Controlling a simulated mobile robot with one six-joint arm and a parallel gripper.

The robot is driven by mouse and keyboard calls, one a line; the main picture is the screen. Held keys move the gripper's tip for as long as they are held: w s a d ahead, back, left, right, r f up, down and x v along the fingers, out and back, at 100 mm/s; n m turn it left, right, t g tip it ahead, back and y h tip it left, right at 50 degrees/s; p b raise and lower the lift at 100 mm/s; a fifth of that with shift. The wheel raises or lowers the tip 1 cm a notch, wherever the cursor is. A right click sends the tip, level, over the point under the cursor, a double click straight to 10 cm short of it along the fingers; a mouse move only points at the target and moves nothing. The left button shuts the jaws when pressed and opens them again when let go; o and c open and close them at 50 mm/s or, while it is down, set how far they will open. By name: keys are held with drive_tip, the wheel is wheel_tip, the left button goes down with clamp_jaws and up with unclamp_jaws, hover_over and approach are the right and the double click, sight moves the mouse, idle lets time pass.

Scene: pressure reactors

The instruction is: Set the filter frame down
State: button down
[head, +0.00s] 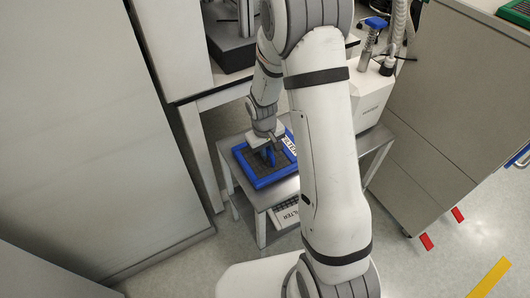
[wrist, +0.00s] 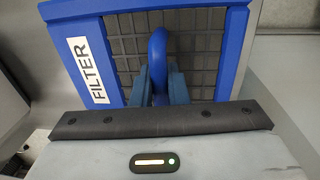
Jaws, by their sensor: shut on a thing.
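The filter frame (head: 246,168) is a blue square frame with a dark mesh, a blue loop handle and a white FILTER label. In the head view it lies about level at the top of a small grey table (head: 277,193); I cannot tell whether it touches the table top. My gripper (head: 270,156) is above the frame's middle. In the wrist view the filter frame (wrist: 233,50) fills the upper part, and my gripper (wrist: 160,88) is shut on its blue handle. My arm hides the frame's right part in the head view.
A tall grey cabinet (head: 85,120) is on the left, and a grey counter unit (head: 450,110) on the right. Another FILTER-labelled item (head: 286,216) sits below the table top. Red tape marks the floor.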

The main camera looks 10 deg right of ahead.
drive_tip(key=shift+f, duration=0.3)
drive_tip(key=shift+f, duration=0.1)
drive_tip(key=c, duration=1.4)
unclamp_jaws()
wheel_tip(320, 180, up, 12)
drive_tip(key=a+p, duration=0.1)
drive_tip(key=s+d+r+m+t, duration=0.1)
drive_tip(key=s+r, duration=0.6)
drive_tip(key=s, duration=0.3)
drive_tip(key=s+d+r+m+t+y, duration=0.1)
drive_tip(key=s+r+m, duration=0.1)
drive_tip(key=s+r, duration=0.5)
drive_tip(key=s, duration=0.2)
drive_tip(key=shift+s+d+m, duration=0.3)
drive_tip(key=shift+s, duration=0.1)
